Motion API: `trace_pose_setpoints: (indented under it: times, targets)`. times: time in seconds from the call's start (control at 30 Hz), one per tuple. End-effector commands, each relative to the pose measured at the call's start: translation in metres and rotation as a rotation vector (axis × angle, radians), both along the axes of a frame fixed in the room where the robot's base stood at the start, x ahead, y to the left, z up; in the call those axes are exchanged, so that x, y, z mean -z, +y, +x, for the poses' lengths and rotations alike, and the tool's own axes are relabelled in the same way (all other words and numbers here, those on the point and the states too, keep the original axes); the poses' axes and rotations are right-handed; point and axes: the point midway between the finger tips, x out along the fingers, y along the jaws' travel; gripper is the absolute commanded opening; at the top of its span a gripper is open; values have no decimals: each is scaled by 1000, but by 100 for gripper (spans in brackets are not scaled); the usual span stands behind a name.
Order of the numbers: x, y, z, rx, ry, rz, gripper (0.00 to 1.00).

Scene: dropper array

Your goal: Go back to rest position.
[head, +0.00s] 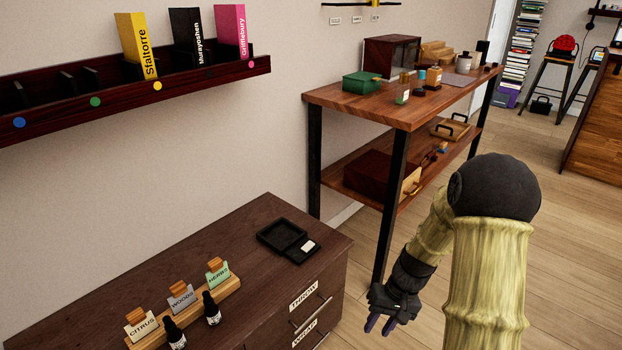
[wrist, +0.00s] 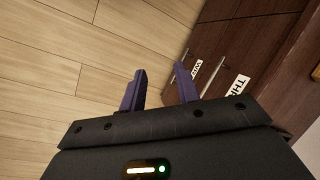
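My gripper (head: 381,325) hangs at the end of my arm at the lower right of the head view, in front of the cabinet's right side and above the floor. In the wrist view my gripper (wrist: 160,88) shows two purple fingers standing apart with nothing between them. It is open and empty. Beyond the fingers, the wrist view shows the floor (wrist: 70,80) and the cabinet drawers (wrist: 235,50) with their handles.
The dark cabinet (head: 210,245) bears a black tray (head: 270,235), a wooden rack with labelled cards (head: 181,297) and two dropper bottles (head: 212,310). A wooden table (head: 400,115) with boxes stands behind. A wall shelf (head: 130,92) holds folders. Open floor (head: 570,240) lies right.

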Motion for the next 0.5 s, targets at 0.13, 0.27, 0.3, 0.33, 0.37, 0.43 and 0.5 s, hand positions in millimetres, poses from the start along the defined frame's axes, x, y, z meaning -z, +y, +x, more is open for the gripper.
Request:
trace_pose_setpoints:
  times: [0.13, 0.27, 0.3, 0.33, 0.37, 0.43, 0.5]
  targets:
    - [-44, 2, -18, -13, -71, -105, 32]
    - [-76, 3, -35, -14, -140, -181, 32]
    - [-85, 4, -40, -14, -162, -200, 32]
    - [-92, 4, -44, -13, -181, -215, 32]
    - [-98, 4, -48, -11, -196, -227, 32]
    - [-110, 5, -56, -9, -233, -251, 32]
    - [-120, 6, -64, -7, -266, -270, 32]
